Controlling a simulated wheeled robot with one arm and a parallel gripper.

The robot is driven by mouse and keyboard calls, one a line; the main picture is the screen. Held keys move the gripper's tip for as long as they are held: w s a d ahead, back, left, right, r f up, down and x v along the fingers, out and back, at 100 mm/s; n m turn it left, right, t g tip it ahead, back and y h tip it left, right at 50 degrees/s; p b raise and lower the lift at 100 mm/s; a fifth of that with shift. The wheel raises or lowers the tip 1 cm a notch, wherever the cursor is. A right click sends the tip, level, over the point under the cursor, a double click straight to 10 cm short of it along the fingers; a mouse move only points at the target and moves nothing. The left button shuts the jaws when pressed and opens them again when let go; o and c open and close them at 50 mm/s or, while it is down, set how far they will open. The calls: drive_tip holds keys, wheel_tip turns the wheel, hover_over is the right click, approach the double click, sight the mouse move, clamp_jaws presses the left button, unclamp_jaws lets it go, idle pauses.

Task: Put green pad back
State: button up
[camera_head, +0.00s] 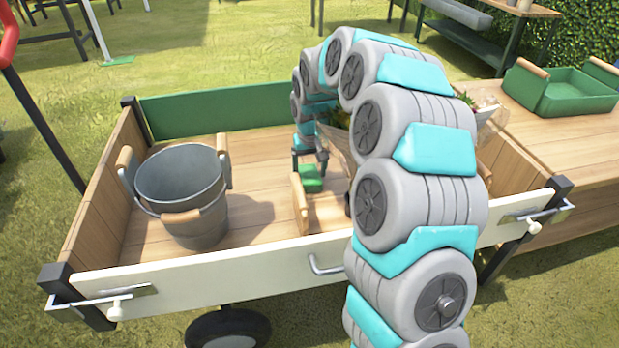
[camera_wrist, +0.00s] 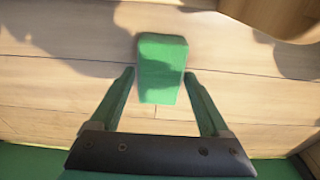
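The green pad (camera_wrist: 161,55) is a small block on the light wooden boards in the wrist view. A green block (camera_head: 311,180) just below my gripper in the head view looks like the same pad. My gripper (camera_head: 311,155) reaches down over the wagon bed. In the wrist view my gripper (camera_wrist: 159,73) is open. Its green fingers stand left and right of the pad's near part, with a gap on each side. I cannot tell how high the fingertips are above the boards. My arm hides part of the wagon's right side in the head view.
A grey metal bucket (camera_head: 182,190) stands in the wagon's left half. A wooden upright piece (camera_head: 299,204) is close to the pad. The wagon has a white front rail (camera_head: 215,270) and green back panel (camera_head: 215,110). A green tray (camera_head: 566,92) sits on the wooden surface at right.

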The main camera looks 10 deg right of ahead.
drive_tip(key=c, duration=1.1)
